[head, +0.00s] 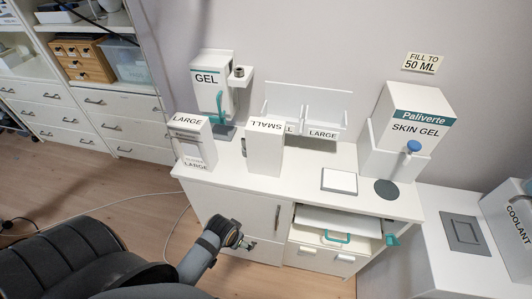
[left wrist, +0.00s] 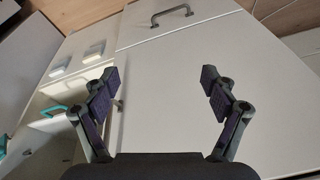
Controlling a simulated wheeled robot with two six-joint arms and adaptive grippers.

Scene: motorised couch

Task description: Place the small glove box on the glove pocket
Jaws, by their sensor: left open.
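The small glove box (head: 265,148) is a white box marked SMALL, with its lettering upside down. It stands on the white cabinet top in front of the glove pocket rack (head: 308,106). The rack has two white pockets against the wall; the right one reads LARGE, and the left one's label is mostly hidden by the box. My left gripper (head: 238,238) is low in front of the cabinet doors, below the box. In the left wrist view my left gripper (left wrist: 159,85) is open and empty, facing the white cabinet front. My right gripper is not in view.
A LARGE glove box (head: 192,142) stands left of the small box. A GEL dispenser (head: 212,85) is behind them. A skin gel dispenser (head: 408,135), a flat white pad (head: 339,181) and a dark disc (head: 386,190) are at right. An open drawer (head: 340,225) sticks out below.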

